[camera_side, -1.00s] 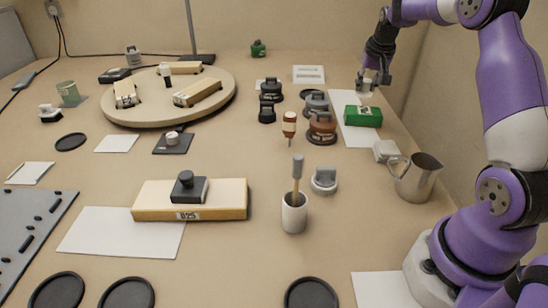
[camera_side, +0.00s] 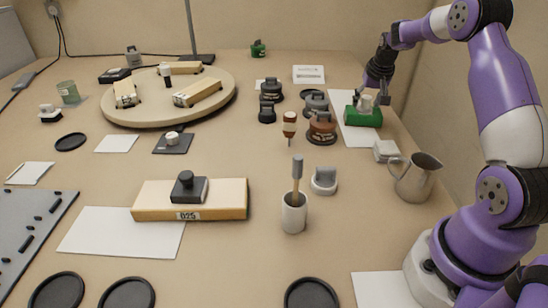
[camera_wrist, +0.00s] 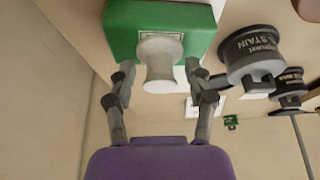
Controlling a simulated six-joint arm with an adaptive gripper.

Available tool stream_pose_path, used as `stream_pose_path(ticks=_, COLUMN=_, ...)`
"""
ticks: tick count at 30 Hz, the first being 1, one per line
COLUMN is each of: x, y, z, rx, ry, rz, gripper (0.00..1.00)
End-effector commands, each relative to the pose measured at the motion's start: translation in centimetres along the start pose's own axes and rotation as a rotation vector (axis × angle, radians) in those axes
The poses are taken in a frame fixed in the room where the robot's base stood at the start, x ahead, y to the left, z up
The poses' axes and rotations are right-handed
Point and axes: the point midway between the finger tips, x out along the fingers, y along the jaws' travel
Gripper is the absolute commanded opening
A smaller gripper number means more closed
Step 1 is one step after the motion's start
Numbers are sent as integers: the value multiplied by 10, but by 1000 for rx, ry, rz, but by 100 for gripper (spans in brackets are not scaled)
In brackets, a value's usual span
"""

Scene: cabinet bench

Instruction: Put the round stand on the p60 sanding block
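The round stand (camera_side: 365,102), a small pale spool shape, stands on top of the green sanding block (camera_side: 362,118) at the right of the bench. In the wrist view the stand (camera_wrist: 159,64) is against the green block (camera_wrist: 120,28), over its pale label; I cannot read the grit there. My gripper (camera_side: 375,94) is right at the stand. In the wrist view my gripper's (camera_wrist: 160,70) two fingertips are spread on either side of the stand, with narrow gaps showing, so it looks open. The far side of the stand is hidden.
A white sheet (camera_side: 352,136) lies under the green block. Dark and brown stain tins (camera_side: 321,128) stand just left. A white block (camera_side: 386,151) and metal jug (camera_side: 416,178) are nearer my base.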

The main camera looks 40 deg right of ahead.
Motion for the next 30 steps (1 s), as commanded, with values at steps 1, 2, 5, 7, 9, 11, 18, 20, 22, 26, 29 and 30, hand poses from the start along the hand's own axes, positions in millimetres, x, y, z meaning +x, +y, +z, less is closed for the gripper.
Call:
stream_pose_path(ticks=1, x=0, y=0, z=0, rx=0, ry=0, rz=0, gripper=64)
stream_pose_path(ticks=2, x=0, y=0, z=0, rx=0, ry=0, rz=0, gripper=64)
stream_pose_path(ticks=5, x=0, y=0, z=0, rx=0, ry=0, rz=0, gripper=64)
stream_pose_path(ticks=7, x=0, y=0, z=0, rx=0, ry=1, rz=0, gripper=64)
stream_pose_path(ticks=9, x=-2, y=0, z=-1, rx=0, ry=2, rz=0, gripper=64)
stream_pose_path(ticks=11, x=-6, y=0, z=-2, rx=0, ry=3, rz=0, gripper=64)
stream_pose_path(ticks=18, x=-54, y=0, z=-3, rx=1, ry=6, rz=0, gripper=64)
stream_pose_path(ticks=20, x=-69, y=0, z=-2, rx=1, ry=6, rz=0, gripper=64)
stream_pose_path(ticks=22, x=-84, y=0, z=-2, rx=1, ry=5, rz=0, gripper=64)
stream_pose_path(ticks=26, x=-107, y=0, z=-2, rx=0, ry=4, rz=0, gripper=64)
stream_pose_path(ticks=29, x=-118, y=0, z=-2, rx=-1, ry=2, rz=0, gripper=64)
stream_pose_path(ticks=30, x=-122, y=-2, z=0, rx=-5, ry=3, rz=-2, gripper=64)
